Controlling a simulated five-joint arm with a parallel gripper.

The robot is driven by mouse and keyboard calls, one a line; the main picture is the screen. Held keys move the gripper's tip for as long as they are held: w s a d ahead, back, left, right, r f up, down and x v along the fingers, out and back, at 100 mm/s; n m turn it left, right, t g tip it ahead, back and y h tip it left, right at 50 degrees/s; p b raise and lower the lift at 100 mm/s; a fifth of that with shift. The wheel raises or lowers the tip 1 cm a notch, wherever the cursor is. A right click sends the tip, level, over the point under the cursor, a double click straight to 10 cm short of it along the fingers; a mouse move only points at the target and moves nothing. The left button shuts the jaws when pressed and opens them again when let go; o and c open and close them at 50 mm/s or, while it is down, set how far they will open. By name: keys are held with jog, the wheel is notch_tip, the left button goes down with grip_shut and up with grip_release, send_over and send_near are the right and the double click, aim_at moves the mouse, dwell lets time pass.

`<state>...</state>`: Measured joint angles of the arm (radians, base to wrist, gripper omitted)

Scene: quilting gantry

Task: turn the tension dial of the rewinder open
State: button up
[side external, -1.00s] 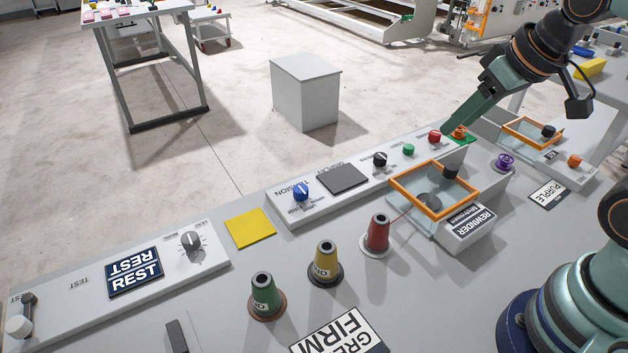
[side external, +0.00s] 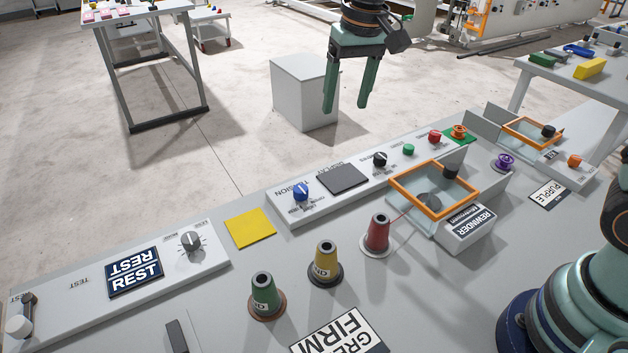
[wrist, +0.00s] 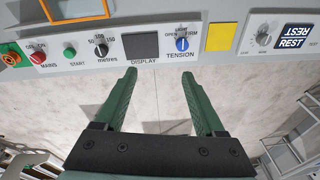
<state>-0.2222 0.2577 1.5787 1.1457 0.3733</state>
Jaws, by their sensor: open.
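The blue tension dial (side external: 300,193) sits on the left part of the rewinder's sloped panel (side external: 283,215). It also shows in the wrist view (wrist: 182,45), with OPEN, LIGHT and FIRM printed around it. Its pale pointer mark seems to face about LIGHT, but it is too small to be sure. My gripper (side external: 345,108) is open and empty, fingers pointing down, raised and apart from the dial, to its upper right in the side view. In the wrist view, the gripper (wrist: 159,75) shows both green fingers below the panel, the right fingertip nearest the dial.
Along the panel are a dark display (side external: 343,178), a black metres knob (side external: 380,159), a green start button (side external: 408,150) and a red mains knob (side external: 434,137). An orange-framed clear cover (side external: 400,184) and red, yellow and green cones (side external: 265,297) stand in front. A yellow pad (side external: 249,228) lies left.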

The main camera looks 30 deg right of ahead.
jog(key=g, duration=0.2)
send_over(301, 188)
notch_tip(301, 188, down, 8)
jog(key=shift+m, duration=0.4)
notch_tip(301, 188, down, 13)
jog(key=shift+s+r, duration=0.1)
jog(key=shift+r, duration=0.1)
grip_shut()
jog(key=shift+n, duration=0.4)
jog(key=n, duration=0.3)
jog(key=shift+n, duration=0.4)
jog(key=shift+r+n, duration=0.1)
jog(key=shift+n, duration=2.1)
